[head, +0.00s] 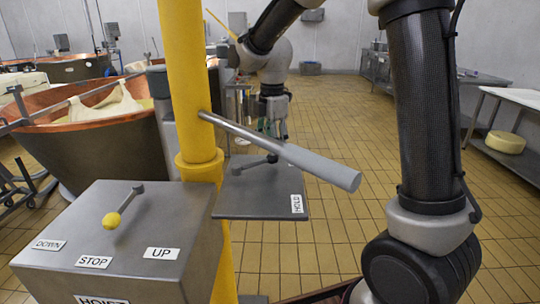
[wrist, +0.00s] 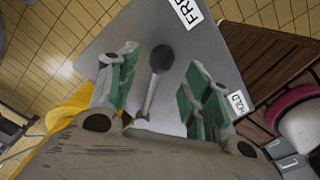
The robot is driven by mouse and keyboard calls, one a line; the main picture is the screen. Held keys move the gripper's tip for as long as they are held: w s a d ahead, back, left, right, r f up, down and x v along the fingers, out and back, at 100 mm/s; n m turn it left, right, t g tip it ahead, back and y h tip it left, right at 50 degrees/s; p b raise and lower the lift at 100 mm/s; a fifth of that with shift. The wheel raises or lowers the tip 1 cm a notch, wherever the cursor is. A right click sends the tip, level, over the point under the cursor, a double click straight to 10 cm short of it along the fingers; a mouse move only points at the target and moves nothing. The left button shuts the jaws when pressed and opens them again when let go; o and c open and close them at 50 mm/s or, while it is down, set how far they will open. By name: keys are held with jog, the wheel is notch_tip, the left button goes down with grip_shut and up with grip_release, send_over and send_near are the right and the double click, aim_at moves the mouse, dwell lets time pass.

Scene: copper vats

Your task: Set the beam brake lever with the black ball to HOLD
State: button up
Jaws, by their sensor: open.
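The beam brake lever has a black ball (head: 272,158), which also shows in the wrist view (wrist: 162,58). Its thin grey arm (wrist: 150,98) lies over a grey plate (head: 262,200) fixed beside the yellow post. In the wrist view the lever points roughly toward a partly cut-off label reading "FRE" (wrist: 187,12). The HOLD label (head: 297,204) is at the plate's near right edge, and in the wrist view (wrist: 237,103) right of the right finger. My gripper (wrist: 160,78) is open, its green-padded fingers on either side of the lever, with gaps visible. In the head view the fingertips are partly hidden.
A grey-ended bar (head: 320,166) juts from the yellow post (head: 184,80) across the plate. A hoist box (head: 135,240) with a yellow-ball lever (head: 111,220) stands at front left. A copper vat (head: 100,130) is behind it. Tiled floor is open behind; a table (head: 510,97) stands right.

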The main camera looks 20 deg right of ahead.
aim_at(262, 162)
jog(key=shift+f, duration=2.2)
grip_shut()
